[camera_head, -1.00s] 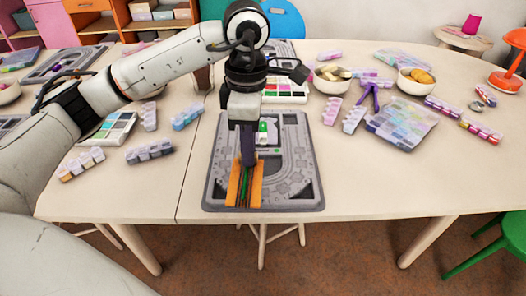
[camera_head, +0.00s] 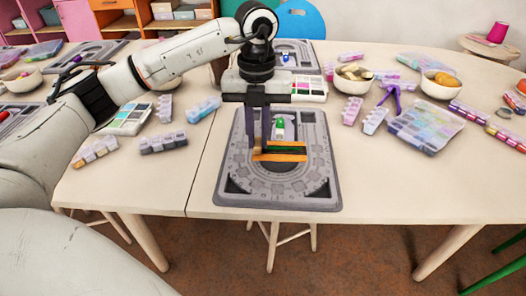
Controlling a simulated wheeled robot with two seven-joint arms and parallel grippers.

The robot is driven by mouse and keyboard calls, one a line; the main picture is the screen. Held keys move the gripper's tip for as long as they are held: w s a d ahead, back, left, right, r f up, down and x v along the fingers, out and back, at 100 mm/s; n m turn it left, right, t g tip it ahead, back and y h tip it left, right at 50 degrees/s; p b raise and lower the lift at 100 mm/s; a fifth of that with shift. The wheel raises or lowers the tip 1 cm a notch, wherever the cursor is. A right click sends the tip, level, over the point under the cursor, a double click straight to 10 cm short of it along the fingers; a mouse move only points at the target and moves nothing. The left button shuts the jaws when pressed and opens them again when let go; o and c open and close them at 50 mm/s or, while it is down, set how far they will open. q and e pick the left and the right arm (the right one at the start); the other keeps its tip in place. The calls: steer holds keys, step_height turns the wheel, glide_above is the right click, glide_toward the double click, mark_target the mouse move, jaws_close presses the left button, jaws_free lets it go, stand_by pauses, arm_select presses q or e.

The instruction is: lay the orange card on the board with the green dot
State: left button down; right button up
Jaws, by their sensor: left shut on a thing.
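The orange card (camera_head: 287,157) has orange bands along both long sides and a dark green middle. My left gripper (camera_head: 258,147) points down and is shut on the card's left part. The card lies crosswise over the middle of a grey bead board (camera_head: 232,189). I cannot tell whether it touches the board. Another grey board (camera_head: 304,52) at the back bears a small blue mark. My right gripper is not in view.
Bead boxes stand left of the board, such as a blue one (camera_head: 203,109) and a grey one (camera_head: 163,143). To the right are a purple tripod (camera_head: 391,96), a large clear bead case (camera_head: 427,126) and bowls (camera_head: 441,84).

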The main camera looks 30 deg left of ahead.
mark_target(258, 151)
arm_select(q)
steer(key=shift+f, duration=2.55)
steer(key=shift+f, duration=0.1)
steer(key=c, duration=1.7)
jaws_free()
steer(key=shift+c, duration=0.2)
steer(key=shift+r, duration=0.3)
step_height(258, 151, up, 12)
steer(key=shift+f+p, duration=0.2)
steer(key=shift+p, duration=0.25)
